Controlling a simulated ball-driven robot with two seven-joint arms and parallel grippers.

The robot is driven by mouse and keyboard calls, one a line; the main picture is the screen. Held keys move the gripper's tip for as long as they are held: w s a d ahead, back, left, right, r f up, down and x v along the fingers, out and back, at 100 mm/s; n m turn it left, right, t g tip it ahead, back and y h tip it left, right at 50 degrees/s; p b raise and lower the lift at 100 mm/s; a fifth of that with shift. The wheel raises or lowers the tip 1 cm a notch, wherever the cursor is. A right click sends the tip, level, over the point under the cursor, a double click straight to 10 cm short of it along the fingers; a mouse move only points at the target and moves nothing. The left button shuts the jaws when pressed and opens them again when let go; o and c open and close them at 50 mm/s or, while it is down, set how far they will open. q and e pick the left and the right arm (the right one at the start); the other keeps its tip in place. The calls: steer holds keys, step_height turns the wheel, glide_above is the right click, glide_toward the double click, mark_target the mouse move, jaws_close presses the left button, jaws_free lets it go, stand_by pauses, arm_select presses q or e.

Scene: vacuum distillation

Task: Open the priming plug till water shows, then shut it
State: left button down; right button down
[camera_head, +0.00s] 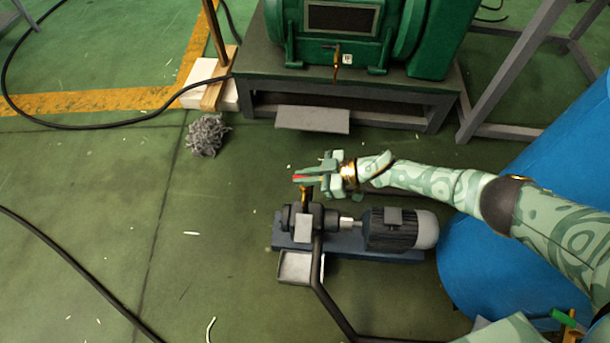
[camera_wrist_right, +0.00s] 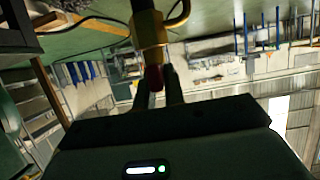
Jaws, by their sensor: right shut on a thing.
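The small dark pump (camera_head: 300,222) is on a blue base with its grey motor (camera_head: 390,229), in the middle of the head view. The priming plug (camera_head: 306,196) rises from the pump top as a brass stem with a red end. My right gripper (camera_head: 304,179) is over the pump and shut on the red part. In the right wrist view the brass body (camera_wrist_right: 149,35) and red tip (camera_wrist_right: 156,77) of the plug sit between the dark fingers (camera_wrist_right: 157,88). The fingers hide part of the plug. I cannot make out any water there. My left gripper is not in view.
A grey tray (camera_head: 294,267) is at the pump's front left, beside a dark pipe (camera_head: 317,270). A green machine (camera_head: 340,25) stands on a bench behind.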

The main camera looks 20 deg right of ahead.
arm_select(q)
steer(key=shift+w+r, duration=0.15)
arm_select(e)
steer(key=c, duration=1.5)
jaws_free()
